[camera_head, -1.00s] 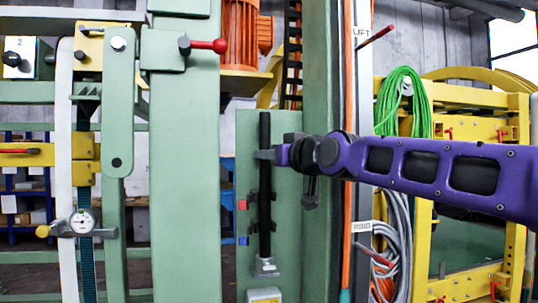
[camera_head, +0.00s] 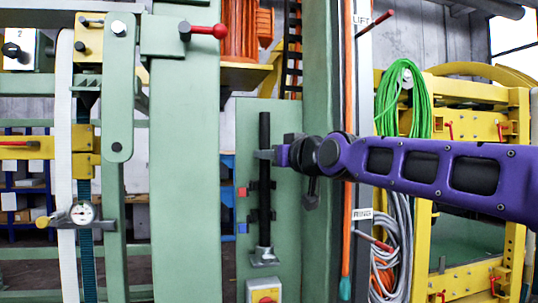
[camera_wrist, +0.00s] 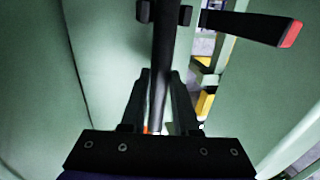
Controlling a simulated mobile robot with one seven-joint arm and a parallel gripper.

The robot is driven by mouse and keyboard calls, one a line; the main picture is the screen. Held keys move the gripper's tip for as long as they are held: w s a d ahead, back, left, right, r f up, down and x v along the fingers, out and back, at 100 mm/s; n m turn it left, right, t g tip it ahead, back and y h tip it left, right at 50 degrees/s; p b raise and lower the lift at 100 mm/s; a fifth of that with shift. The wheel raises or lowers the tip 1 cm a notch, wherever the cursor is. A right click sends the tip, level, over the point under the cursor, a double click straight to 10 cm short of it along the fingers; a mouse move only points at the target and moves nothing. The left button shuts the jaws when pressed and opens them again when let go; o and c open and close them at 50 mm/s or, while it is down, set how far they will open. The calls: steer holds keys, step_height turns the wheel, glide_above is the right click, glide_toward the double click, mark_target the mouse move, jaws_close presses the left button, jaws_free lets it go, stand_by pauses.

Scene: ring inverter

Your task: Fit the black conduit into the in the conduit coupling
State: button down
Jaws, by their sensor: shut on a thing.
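The black conduit (camera_head: 264,130) stands upright in front of a green panel in the head view. My gripper (camera_head: 266,154) is shut on its upper part. In the wrist view the conduit (camera_wrist: 164,50) runs between the two dark fingers of my gripper (camera_wrist: 160,78). The grey conduit coupling (camera_head: 265,259) is at the conduit's lower end in the head view. The lower end meets the coupling's top; how deep it sits inside I cannot tell. Black clips (camera_head: 265,215) lie along the conduit, and one shows beside it in the wrist view (camera_wrist: 185,15).
A red-ended black bar (camera_wrist: 250,25) sticks out to the right in the wrist view. Red (camera_head: 241,191) and blue (camera_head: 242,228) tabs sit left of the conduit. A yellow switch box (camera_head: 264,291) is below the coupling. A green post (camera_head: 322,240) stands close on the right.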

steer(key=shift+f, duration=0.2)
steer(key=c, duration=0.6)
jaws_free()
steer(key=shift+s+d, duration=0.1)
steer(key=v, duration=1.7)
steer(key=shift+s+d+f, duration=0.1)
steer(key=shift+f, duration=0.05)
